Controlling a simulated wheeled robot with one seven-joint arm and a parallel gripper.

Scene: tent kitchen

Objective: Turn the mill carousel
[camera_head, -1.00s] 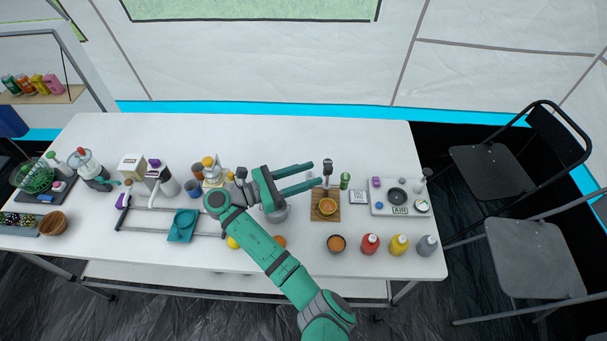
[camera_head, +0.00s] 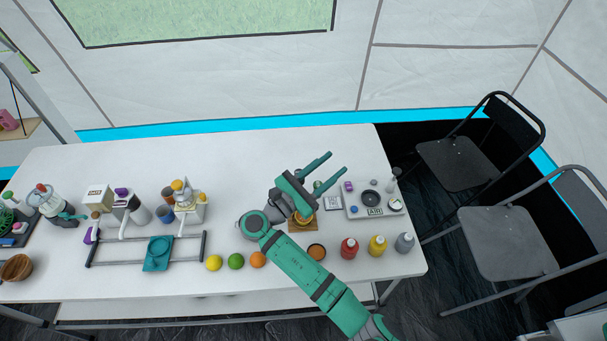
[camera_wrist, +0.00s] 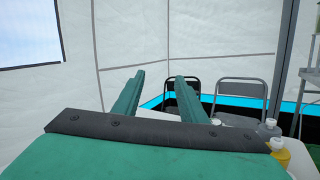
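I cannot say for sure which thing is the mill carousel. A white and grey stand with yellow-orange parts on top (camera_head: 188,207) is on the left half of the table and may be it. My gripper (camera_head: 338,162) is over the right half of the table, well to the right of that stand. Its two teal fingers are spread apart with nothing between them. The wrist view shows the same open fingers (camera_wrist: 160,75) against the tent wall and chairs. My gripper and arm partly hide a wooden board (camera_head: 303,227) with an orange piece on it.
A white tray (camera_head: 352,208) stands right of my gripper. Red (camera_head: 349,248), yellow (camera_head: 377,246) and grey (camera_head: 404,243) bottles line the front right. Yellow, green and orange fruits (camera_head: 236,261) lie near the front edge. The back middle of the table (camera_head: 250,155) is clear.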

